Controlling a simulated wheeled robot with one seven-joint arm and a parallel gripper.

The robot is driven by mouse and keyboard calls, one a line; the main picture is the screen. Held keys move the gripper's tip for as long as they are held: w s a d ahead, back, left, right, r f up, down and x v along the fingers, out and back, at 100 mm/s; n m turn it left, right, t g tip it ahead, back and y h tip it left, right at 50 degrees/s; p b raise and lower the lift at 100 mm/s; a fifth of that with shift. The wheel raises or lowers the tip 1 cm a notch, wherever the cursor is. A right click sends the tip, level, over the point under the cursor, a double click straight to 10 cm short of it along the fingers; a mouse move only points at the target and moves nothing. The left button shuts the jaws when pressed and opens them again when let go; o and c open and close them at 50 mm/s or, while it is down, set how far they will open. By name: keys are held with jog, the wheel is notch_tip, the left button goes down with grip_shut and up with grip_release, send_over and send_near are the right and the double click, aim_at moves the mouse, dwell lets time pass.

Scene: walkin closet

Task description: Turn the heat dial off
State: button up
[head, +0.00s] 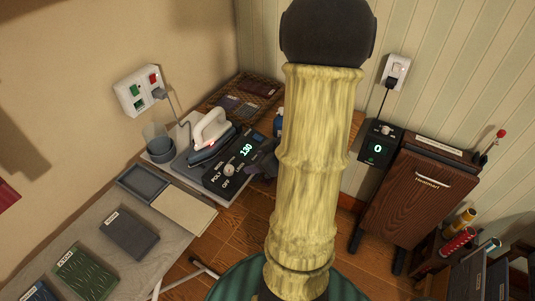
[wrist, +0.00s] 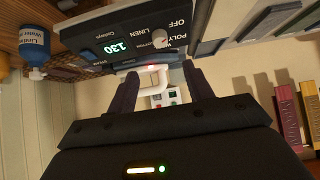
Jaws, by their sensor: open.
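The heat dial is a small pale knob (head: 229,169) on the black control panel (head: 213,181) of the ironing station; it also shows in the wrist view (wrist: 160,38). Labels including OFF, LINEN and POLY surround it. I cannot tell which label it points to. The green display (head: 246,150) beside it reads 130. The white iron (head: 211,130) rests behind the panel with a small red light lit. My gripper (wrist: 160,70) is open and empty, its dark fingers apart just short of the panel, not touching the knob. In the head view my arm partly hides it.
A second black box (head: 380,144) with a knob and a display reading 0 hangs by the wooden press (head: 415,196). A grey cup (head: 159,147) stands left of the iron. A blue bottle (wrist: 33,45) is at left in the wrist view. Fabric samples lie on the table (head: 175,243).

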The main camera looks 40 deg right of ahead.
jog(key=v, duration=0.4)
jog(key=shift+p, duration=0.4)
jog(key=w+a+r+m+g+h, duration=0.1)
jog(key=w+a+m+h, duration=0.15)
jog(key=w+h, duration=0.3)
jog(key=s+a+g+y, duration=0.1)
jog(key=s+a+g, duration=0.1)
jog(key=a, duration=0.6)
jog(key=s+a+m+g+y, duration=0.1)
jog(key=s+a+g, duration=0.2)
jog(key=a, duration=0.5)
jog(key=shift+s, duration=0.35)
jog(key=shift+m, duration=0.25)
